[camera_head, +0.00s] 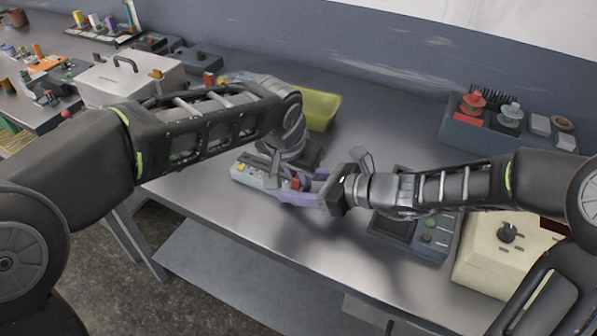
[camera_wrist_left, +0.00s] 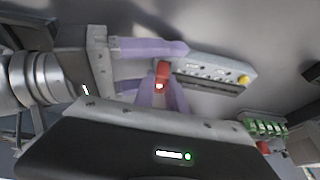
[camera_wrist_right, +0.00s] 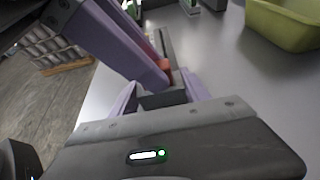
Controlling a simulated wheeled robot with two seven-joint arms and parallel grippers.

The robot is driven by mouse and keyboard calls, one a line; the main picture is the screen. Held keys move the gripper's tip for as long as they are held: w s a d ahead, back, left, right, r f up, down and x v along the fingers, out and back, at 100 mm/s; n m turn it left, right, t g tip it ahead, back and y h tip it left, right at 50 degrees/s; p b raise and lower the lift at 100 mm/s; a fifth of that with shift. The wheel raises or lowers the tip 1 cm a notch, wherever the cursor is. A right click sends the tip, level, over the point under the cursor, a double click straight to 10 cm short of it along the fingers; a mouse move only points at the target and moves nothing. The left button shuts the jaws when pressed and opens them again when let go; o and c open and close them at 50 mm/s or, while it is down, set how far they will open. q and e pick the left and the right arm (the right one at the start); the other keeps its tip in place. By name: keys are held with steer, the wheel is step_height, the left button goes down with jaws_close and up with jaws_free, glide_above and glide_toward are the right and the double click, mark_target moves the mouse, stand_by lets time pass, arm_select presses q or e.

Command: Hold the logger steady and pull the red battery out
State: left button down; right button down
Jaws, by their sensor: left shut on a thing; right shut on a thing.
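The logger (camera_head: 250,177) is a pale grey box with a yellow button, lying on the bench in the head view. It also shows in the left wrist view (camera_wrist_left: 215,72). The red battery (camera_wrist_left: 162,70) is at the logger's end, between purple fingers. It also shows in the right wrist view (camera_wrist_right: 164,64). My left gripper (camera_wrist_left: 162,92) comes from above and is shut on the red battery. My right gripper (camera_wrist_right: 160,98) comes from the right, its purple fingers shut on the dark end of the logger. The fingers hide much of both; I cannot tell how far the battery sits in.
A yellow-green bin (camera_head: 320,107) stands behind the grippers. A dark device with buttons (camera_head: 430,230) and a cream box with a knob (camera_head: 495,255) lie at the right. A blue-grey holder (camera_head: 490,133) stands at the back right. A metal case (camera_head: 125,82) is at the left.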

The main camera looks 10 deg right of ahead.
arm_select(q)
steer(key=shift+r, duration=0.8)
stand_by(0.8)
steer(key=shift+d+r, duration=0.1)
steer(key=shift+r, duration=2.1)
arm_select(e)
steer(key=shift+c, duration=2.2)
jaws_free()
steer(key=shift+d, duration=0.1)
steer(key=v, duration=1.1)
steer(key=shift+s+d+r, duration=0.2)
steer(key=shift+s+d, duration=0.05)
steer(key=shift+d, duration=0.1)
